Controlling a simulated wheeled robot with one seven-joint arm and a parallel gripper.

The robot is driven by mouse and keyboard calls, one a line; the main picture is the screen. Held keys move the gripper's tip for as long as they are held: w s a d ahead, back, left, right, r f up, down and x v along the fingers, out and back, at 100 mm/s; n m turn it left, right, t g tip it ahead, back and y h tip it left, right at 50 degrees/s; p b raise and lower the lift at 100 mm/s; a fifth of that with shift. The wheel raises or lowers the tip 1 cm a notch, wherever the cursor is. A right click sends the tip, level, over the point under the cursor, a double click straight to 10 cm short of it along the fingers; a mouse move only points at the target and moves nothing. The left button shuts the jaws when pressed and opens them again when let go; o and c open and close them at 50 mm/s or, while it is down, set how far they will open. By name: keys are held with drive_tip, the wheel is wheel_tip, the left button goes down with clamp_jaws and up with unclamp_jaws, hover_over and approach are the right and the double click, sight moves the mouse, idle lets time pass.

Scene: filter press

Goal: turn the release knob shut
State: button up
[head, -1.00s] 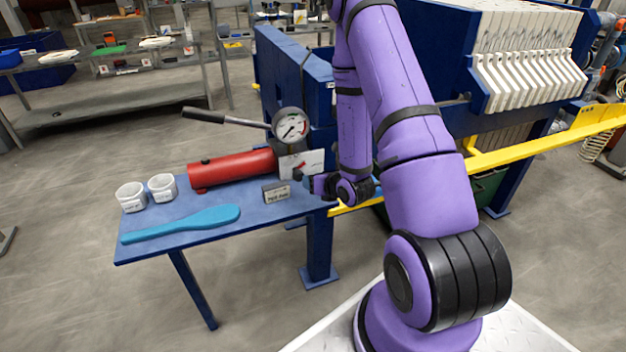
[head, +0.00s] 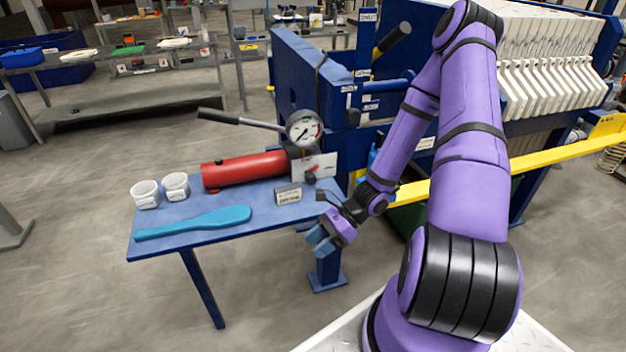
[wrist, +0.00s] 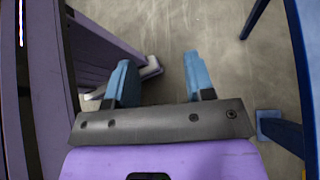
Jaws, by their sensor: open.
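The release knob (head: 311,177), small and dark with some red, sits at the front of a white plate (head: 322,166) on the pump at the table's right end. It is too small to tell how far it is turned. My gripper (head: 319,241), with blue fingers, is just off the table's front right corner, below and in front of the knob and apart from it. The knob is not in the wrist view.
The blue table (head: 170,245) holds a red cylinder (head: 243,170), a gauge (head: 304,129), a small sign block (head: 288,194), a blue paddle (head: 195,223) and two white cups (head: 146,194). A yellow bar (head: 550,150) runs behind my arm. Floor before the table is clear.

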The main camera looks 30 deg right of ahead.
drive_tip(key=d+f+n+h, duration=0.2)
drive_tip(key=d+n, duration=0.2)
drive_tip(key=n, duration=0.3)
drive_tip(key=n+t+h, duration=0.4)
drive_tip(key=n+t, duration=0.2)
drive_tip(key=t, duration=0.5)
approach(315, 179)
drive_tip(key=shift+a+f, duration=0.1)
drive_tip(key=shift+a, duration=0.05)
drive_tip(key=x, duration=1)
drive_tip(key=shift+w, duration=0.35)
drive_tip(key=c, duration=0.6)
